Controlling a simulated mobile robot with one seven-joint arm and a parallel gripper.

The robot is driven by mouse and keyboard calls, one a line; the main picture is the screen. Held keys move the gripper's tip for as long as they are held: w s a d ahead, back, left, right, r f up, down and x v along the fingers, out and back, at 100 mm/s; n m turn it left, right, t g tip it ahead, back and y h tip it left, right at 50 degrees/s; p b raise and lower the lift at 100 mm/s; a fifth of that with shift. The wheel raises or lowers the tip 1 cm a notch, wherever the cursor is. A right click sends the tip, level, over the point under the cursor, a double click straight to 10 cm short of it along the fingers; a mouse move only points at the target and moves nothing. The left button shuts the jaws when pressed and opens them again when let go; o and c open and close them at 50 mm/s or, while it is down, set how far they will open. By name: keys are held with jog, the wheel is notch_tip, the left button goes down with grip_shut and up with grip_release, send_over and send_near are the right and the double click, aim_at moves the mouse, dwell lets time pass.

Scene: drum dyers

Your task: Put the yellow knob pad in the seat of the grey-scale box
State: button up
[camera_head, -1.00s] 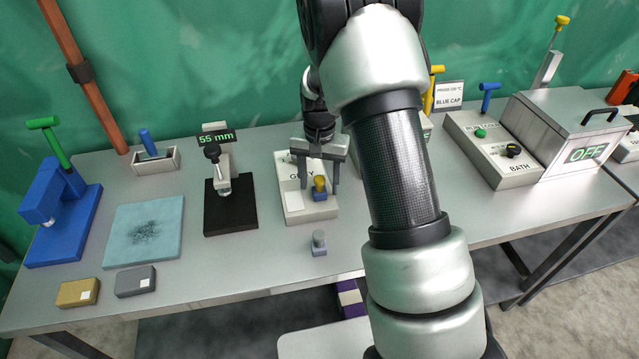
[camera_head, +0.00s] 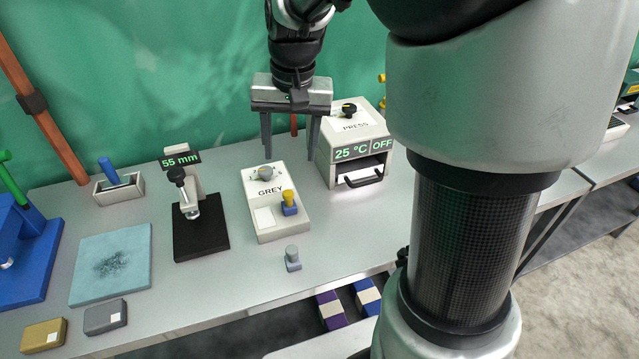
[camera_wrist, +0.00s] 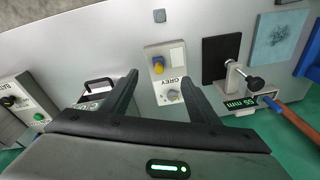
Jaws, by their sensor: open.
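The grey-scale box (camera_head: 251,193) is a pale box marked GREY on the table, with a grey dial and a white square on its face. The yellow knob pad (camera_head: 289,200) has a yellow knob on a blue base. It stands upright on the front right part of the box, beside the white square; I cannot tell how deep its base sits. It also shows in the wrist view (camera_wrist: 158,65). My gripper (camera_head: 289,158) is open and empty, raised above and behind the box, apart from the pad. No part of the pad is hidden by the fingers.
A grey knobbed block (camera_head: 292,260) stands on the table in front of the box. A press (camera_head: 352,140) reading 25 °C and OFF is close at the right. A gauge (camera_head: 201,235) reading 55 mm on a black base stands left. The front table strip is mostly clear.

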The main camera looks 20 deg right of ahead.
jog(key=s+r+n+t, duration=0.2)
jog(key=s+r, duration=0.1)
jog(key=s, duration=0.6)
jog(key=s+r+n+t, duration=0.1)
jog(key=s+r, duration=0.2)
jog(key=s, duration=0.6)
jog(key=shift+s+n+t, duration=0.4)
